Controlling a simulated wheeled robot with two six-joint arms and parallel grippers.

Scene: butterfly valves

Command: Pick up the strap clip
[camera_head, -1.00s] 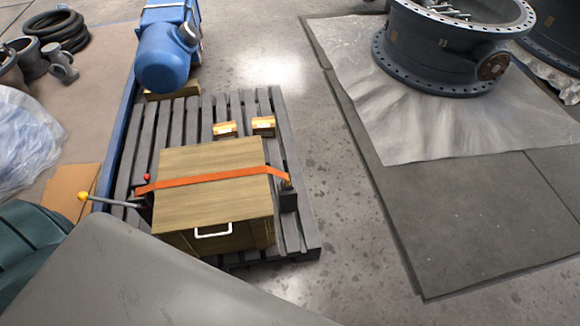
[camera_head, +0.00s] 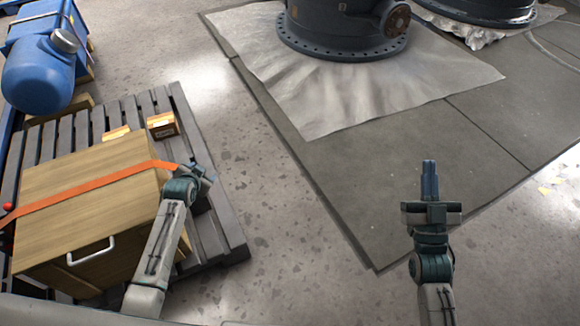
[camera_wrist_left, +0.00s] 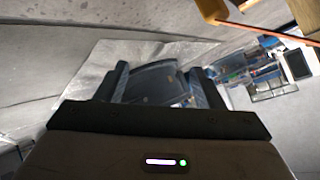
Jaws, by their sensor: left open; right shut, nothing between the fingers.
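The orange strap (camera_head: 90,186) runs across the top of the wooden crate (camera_head: 75,215). In the head view its right end goes behind my left arm, and I cannot make out the clip there. In the left wrist view the strap (camera_wrist_left: 265,30) shows at the upper right, with a yellow part (camera_wrist_left: 212,10) at its end that may be the clip. My left gripper (camera_head: 204,174) is near the crate's right edge; its fingers stand apart and empty in the left wrist view (camera_wrist_left: 164,88). My right gripper (camera_head: 429,170) is shut and empty over the grey floor mat.
The crate stands on a grey slatted pallet (camera_head: 228,232). A small carton (camera_head: 162,125) lies behind it. A blue motor (camera_head: 40,72) is at the upper left. A dark flanged valve body (camera_head: 340,30) stands on plastic sheeting (camera_head: 350,95). The floor between pallet and mat is clear.

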